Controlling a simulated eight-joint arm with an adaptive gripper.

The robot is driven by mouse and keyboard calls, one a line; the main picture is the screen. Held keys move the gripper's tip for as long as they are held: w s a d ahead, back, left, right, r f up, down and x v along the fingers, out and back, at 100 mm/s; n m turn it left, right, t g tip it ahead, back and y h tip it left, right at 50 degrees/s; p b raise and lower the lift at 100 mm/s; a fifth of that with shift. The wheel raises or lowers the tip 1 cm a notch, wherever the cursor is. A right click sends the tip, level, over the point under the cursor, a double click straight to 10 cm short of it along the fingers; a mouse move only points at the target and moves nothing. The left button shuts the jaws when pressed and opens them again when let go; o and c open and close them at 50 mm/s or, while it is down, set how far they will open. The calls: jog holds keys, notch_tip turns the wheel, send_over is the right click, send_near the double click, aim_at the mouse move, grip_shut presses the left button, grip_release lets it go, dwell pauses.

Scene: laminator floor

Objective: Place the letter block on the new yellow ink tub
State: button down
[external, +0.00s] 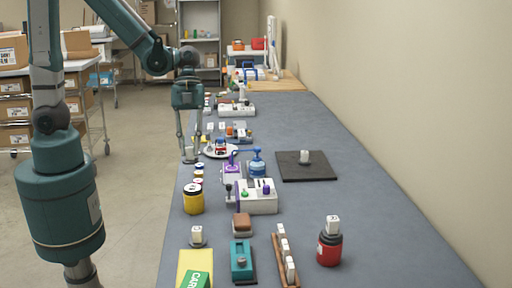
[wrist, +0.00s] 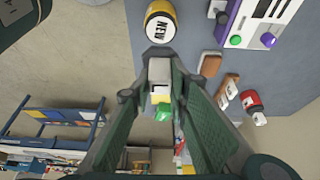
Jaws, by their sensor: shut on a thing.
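The yellow ink tub (external: 193,203) stands near the left edge of the bench. In the wrist view the yellow tub (wrist: 160,22) has a white lid label reading NEW at the top of the picture. My gripper (external: 191,156) is above the bench's left edge, behind the tub in the external view. In the wrist view my gripper (wrist: 160,88) is shut on a pale block (wrist: 159,72), held between the fingertips just below the tub in the picture. No letter is readable on it. The block is apart from the tub in the picture.
A white control box (external: 258,199) stands right of the tub. A red tub (external: 329,249) with a white block on top, a rack of white blocks (external: 285,260) and a teal device (external: 241,262) are nearer. A dark mat (external: 318,172) holds one white block. Bench at right is clear.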

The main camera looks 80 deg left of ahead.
aim_at(191, 162)
jog(key=shift+f, duration=2.7)
jog(key=shift+f, duration=0.1)
jog(key=shift+f+b, duration=0.4)
jog(key=shift+f, duration=1.55)
jog(key=shift+f, duration=0.15)
jog(key=c, duration=2.2)
grip_release()
jog(key=shift+c, duration=0.2)
jog(key=shift+o, duration=0.2)
jog(key=shift+r, duration=0.25)
jog(key=p+v, duration=0.1)
jog(key=v, duration=1)
jog(key=shift+a+r, duration=0.25)
jog(key=shift+r, duration=0.1)
